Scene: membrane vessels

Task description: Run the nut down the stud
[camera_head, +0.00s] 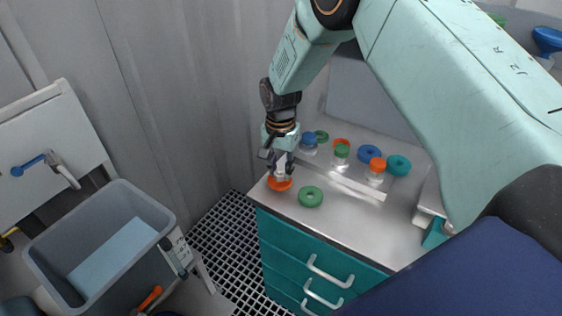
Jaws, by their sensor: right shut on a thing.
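My right gripper (273,163) is at the near left corner of the metal worktop, pointing down, its fingers shut on a small pale thing just above an orange ring (279,184). The fingers partly hide that thing, and I cannot tell whether it is the nut. No stud can be made out at this size. The orange ring lies on the worktop under the fingertips. My left gripper is not in view.
The metal worktop (338,216) tops a teal drawer cabinet (283,256). A green ring (310,197) lies right of the gripper. Behind are blue (309,142), green (341,153) and orange-capped (376,168) vessels and loose rings. A grey sink (152,212) stands left, beyond a floor grating.

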